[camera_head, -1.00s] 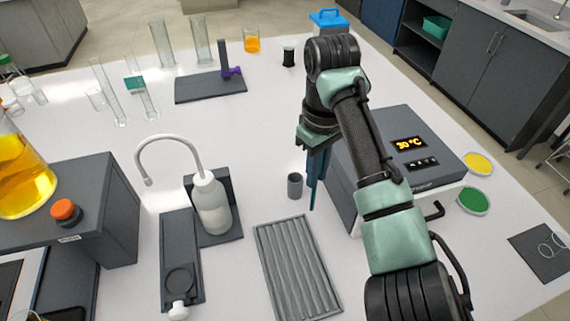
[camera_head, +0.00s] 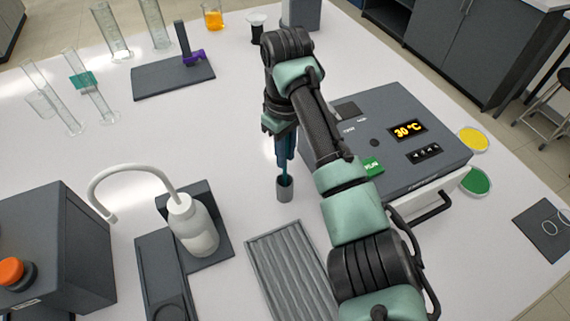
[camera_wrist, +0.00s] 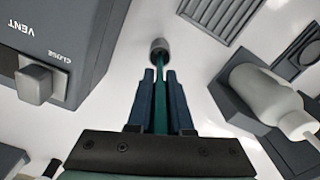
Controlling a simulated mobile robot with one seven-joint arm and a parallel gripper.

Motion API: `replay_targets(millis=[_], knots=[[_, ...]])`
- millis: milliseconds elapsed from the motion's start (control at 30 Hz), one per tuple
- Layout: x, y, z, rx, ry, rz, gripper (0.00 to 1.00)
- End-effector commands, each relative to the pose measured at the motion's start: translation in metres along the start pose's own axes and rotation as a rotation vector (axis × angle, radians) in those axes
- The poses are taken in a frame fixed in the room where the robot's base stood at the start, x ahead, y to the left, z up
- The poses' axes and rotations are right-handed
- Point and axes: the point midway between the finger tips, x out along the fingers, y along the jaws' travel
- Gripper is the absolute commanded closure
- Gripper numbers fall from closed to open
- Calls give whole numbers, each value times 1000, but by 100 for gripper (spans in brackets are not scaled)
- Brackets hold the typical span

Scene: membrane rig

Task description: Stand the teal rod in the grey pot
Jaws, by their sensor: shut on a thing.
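The teal rod (camera_wrist: 160,104) is held between the fingers of my gripper (camera_wrist: 160,72) in the wrist view. In the head view my gripper (camera_head: 285,160) points down over the grey pot (camera_head: 285,190), shut on the teal rod (camera_head: 284,178). The rod's lower end meets the mouth of the pot and looks to be at or just inside it. The wrist view also shows the rod's tip reaching the grey pot (camera_wrist: 159,45). How deep the tip sits is hidden.
A grey ribbed tray (camera_head: 290,275) lies in front of the pot. A white squeeze bottle (camera_head: 193,228) stands to its left. A grey heater box (camera_head: 385,140) with a 30 °C display stands close on the right. The table left of the pot is clear.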

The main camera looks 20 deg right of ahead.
Motion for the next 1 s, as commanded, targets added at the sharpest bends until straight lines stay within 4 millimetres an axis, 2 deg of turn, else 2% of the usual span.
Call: replay_targets(millis=[100,200,600,633,800,1000], knots=[[20,0,1,1,-4,-2,100],[32,0,1,1,-2,-2,100],[38,0,1,1,-1,-1,100],[38,0,1,1,-1,-1,80],[38,0,1,1,-1,0,51],[38,0,1,1,-1,0,51]])
